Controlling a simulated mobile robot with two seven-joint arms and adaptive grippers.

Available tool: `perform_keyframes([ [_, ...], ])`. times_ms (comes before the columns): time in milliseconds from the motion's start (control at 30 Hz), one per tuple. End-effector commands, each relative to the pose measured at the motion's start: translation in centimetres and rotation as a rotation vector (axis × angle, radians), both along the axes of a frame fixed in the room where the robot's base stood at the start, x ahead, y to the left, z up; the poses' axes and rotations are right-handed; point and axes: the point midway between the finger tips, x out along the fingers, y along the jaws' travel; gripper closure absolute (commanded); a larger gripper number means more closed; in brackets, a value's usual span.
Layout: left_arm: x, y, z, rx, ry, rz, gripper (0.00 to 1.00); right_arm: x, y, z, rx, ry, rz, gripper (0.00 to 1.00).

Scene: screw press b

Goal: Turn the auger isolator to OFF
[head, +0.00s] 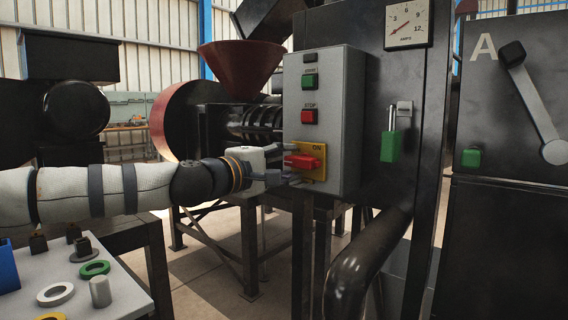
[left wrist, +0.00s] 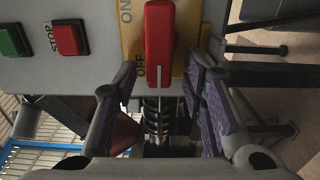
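The auger isolator is a red handle (head: 305,161) on a yellow plate (head: 320,172) low on a grey control box (head: 338,120). In the head view the handle lies roughly level, with ON visible at the plate's upper right. In the left wrist view the red handle (left wrist: 158,45) has a white line at its lower end, near the OFF lettering. ON is farther up. My left gripper (head: 284,165) is open in front of the handle's left end. In the left wrist view its fingers (left wrist: 163,85) are apart, one each side; contact cannot be told. My right gripper is not in view.
A green START button (head: 310,81) and a red STOP button (head: 309,117) sit above the isolator. A green padlock (head: 390,146) hangs to the right. A red hopper (head: 240,65) stands behind. A table (head: 125,290) with rings and small parts is at lower left.

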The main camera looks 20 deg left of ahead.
Motion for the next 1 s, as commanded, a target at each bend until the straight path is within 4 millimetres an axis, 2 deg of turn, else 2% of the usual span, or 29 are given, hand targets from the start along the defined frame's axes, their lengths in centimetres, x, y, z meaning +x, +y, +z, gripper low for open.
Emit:
perform_keyframes([
  [133, -1.6, 0.7, 0.2, -0.001, -0.002, 0.001, 0.62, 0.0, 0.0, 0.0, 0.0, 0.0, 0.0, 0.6],
  [400, -8.4, 3.1, 0.2, -0.004, -0.004, 0.0, 0.62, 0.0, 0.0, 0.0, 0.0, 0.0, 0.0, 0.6],
  [533, -10.5, 3.9, 0.2, -0.001, -0.004, 0.001, 0.62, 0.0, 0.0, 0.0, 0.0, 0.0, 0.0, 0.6],
  [700, -11.3, 4.1, 0.0, -0.001, 0.0, 0.0, 0.62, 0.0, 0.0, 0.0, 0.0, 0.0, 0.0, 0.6],
  [1000, -11.3, 4.1, 0.0, 0.0, 0.0, 0.0, 0.62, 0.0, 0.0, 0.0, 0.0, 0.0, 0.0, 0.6],
])
